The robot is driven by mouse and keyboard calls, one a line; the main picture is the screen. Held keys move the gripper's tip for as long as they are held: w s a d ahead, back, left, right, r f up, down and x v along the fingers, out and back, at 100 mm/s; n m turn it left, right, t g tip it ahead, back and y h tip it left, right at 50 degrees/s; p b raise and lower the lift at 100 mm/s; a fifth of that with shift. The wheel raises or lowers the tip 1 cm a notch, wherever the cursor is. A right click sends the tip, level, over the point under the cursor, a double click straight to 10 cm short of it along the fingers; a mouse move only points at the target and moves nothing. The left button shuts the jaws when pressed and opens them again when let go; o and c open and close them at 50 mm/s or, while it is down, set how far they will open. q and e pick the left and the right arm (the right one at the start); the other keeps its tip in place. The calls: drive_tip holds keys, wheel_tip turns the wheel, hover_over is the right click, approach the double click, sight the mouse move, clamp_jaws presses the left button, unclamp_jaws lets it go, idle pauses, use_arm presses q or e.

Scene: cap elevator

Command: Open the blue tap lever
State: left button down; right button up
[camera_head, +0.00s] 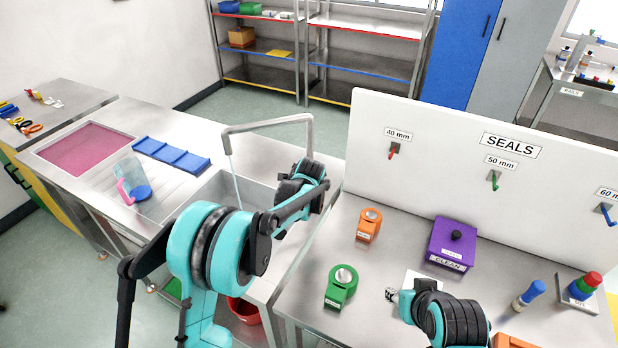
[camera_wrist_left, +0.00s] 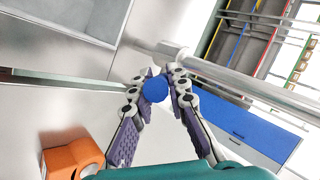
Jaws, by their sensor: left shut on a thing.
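The steel tap (camera_head: 265,123) arches over the sink (camera_head: 228,190) in the head view. A thin pale line like running water drops from its spout end into the basin. My left gripper (camera_head: 312,172) is at the tap's base, and its own links hide the lever there. In the left wrist view the round blue end of the tap lever (camera_wrist_left: 155,89) sits between the fingertips of my left gripper (camera_wrist_left: 157,91), which is shut on it. The tap's steel pipe (camera_wrist_left: 240,78) runs beside it. My right gripper (camera_head: 393,295) is low over the right table; its fingers are too small to read.
An orange tape dispenser (camera_head: 369,225), a green one (camera_head: 341,286) and a purple box (camera_head: 452,243) stand on the right table. The white SEALS panel (camera_head: 430,150) rises behind them.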

idle(0.4)
use_arm(q)
drive_tip(key=c, duration=1.5)
unclamp_jaws()
drive_tip(key=shift+w, duration=0.1)
drive_tip(key=v, duration=1.2)
